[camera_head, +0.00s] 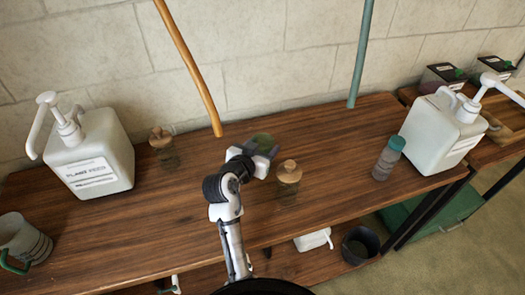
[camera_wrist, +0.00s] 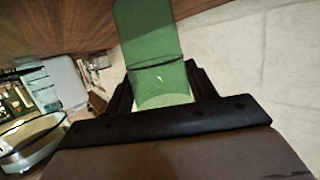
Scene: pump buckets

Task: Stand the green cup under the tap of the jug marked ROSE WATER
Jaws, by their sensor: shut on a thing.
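The green cup (camera_head: 263,140) is at the far side of my gripper (camera_head: 258,157), over the middle of the wooden bench. In the wrist view the cup (camera_wrist: 152,50) sits between the two dark fingers of my gripper (camera_wrist: 163,90), which is shut on it. I cannot tell whether the cup touches the bench. A white pump jug (camera_head: 95,150) at the left has a label that seems to read PLANT FEED. Another white pump jug (camera_head: 436,132) at the right has a label too small to read. No label clearly reads ROSE WATER.
A cork-topped jar (camera_head: 288,185) stands close right of my gripper; another (camera_head: 165,150) stands near the left jug. A teal-capped bottle (camera_head: 388,158) stands left of the right jug. Orange (camera_head: 190,65) and teal (camera_head: 361,55) poles rise behind.

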